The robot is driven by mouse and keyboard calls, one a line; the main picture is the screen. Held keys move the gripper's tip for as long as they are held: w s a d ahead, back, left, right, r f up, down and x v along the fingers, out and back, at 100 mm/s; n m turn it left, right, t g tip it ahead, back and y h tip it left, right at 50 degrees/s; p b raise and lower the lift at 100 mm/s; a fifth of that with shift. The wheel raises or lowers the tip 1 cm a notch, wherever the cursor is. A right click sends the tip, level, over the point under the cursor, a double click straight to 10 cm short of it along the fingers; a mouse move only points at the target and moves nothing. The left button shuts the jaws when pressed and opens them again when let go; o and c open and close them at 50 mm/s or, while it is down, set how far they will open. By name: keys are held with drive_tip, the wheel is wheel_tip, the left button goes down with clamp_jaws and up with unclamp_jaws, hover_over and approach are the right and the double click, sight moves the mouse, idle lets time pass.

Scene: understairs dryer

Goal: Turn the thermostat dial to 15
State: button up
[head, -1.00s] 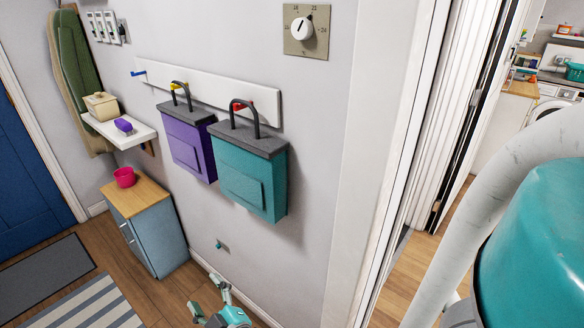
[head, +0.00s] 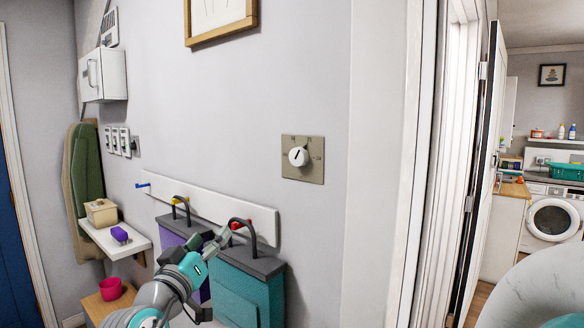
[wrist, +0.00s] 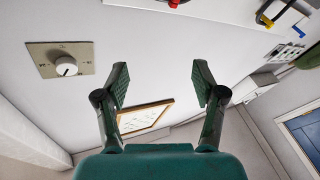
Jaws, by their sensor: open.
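The thermostat is a beige square plate (head: 314,174) on the grey wall with a round white dial (head: 298,157) and a dark pointer line. The line looks close to upright; the small numbers around it are hard to read. The dial also shows in the wrist view (wrist: 66,67), at the upper left, on its plate (wrist: 43,52). My gripper (head: 208,245) is in front of the wall, lower and to the left of the dial, and apart from it. In the wrist view my gripper (wrist: 160,83) has its two fingers spread wide, with nothing between them.
A white rail (head: 250,214) with coloured hooks carries a purple box (head: 173,226) and a teal box (head: 236,295) below the thermostat. A framed picture (head: 222,17) hangs above. A white door frame (head: 383,180) stands to the right. The wall around the dial is clear.

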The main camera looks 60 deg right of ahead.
drive_tip(key=s+d+r+m+g, duration=0.2)
drive_tip(key=s+r+m+g, duration=0.3)
drive_tip(key=r, duration=0.5)
drive_tip(key=m+g+y, duration=0.2)
drive_tip(key=m+g, duration=0.2)
drive_tip(key=m, duration=0.1)
approach(296, 159)
drive_tip(key=x, duration=0.8)
drive_tip(key=shift+d, duration=0.3)
drive_tip(key=c, duration=1.1)
